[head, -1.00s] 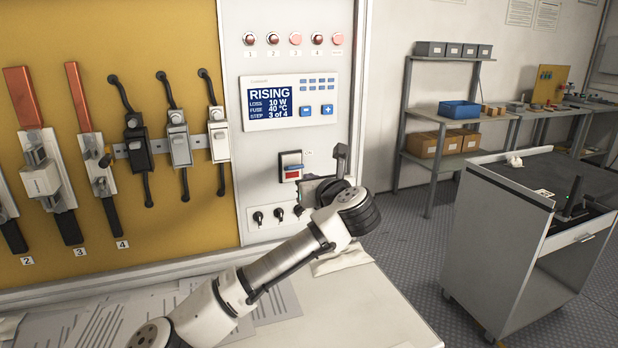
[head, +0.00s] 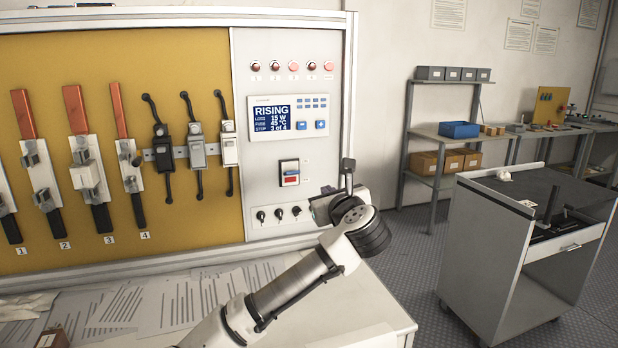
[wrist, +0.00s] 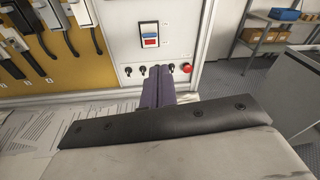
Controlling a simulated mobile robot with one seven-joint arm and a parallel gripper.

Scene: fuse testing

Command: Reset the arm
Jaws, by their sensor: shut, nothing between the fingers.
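My gripper (head: 326,203) is in front of the lower right part of the grey control panel (head: 262,190), beside the toggle switches (head: 279,214). In the wrist view its two purple fingers (wrist: 158,74) are shut together with nothing between them. They point at the panel below the red and blue rocker switch (wrist: 150,37) and overlap the switch row; I cannot tell whether they touch it. My arm reaches up from the bottom of the head view, bent at the wrist. The panel's screen (head: 271,113) reads RISING, 15 W, 45 °C, step 3 of 4.
The yellow board (head: 190,228) at left carries several fuse holders and switches with levers. Papers (head: 150,310) lie on the white bench (head: 365,300) under my arm. A grey cart (head: 480,240) stands at right, with shelving (head: 407,130) behind. Floor shows between bench and cart.

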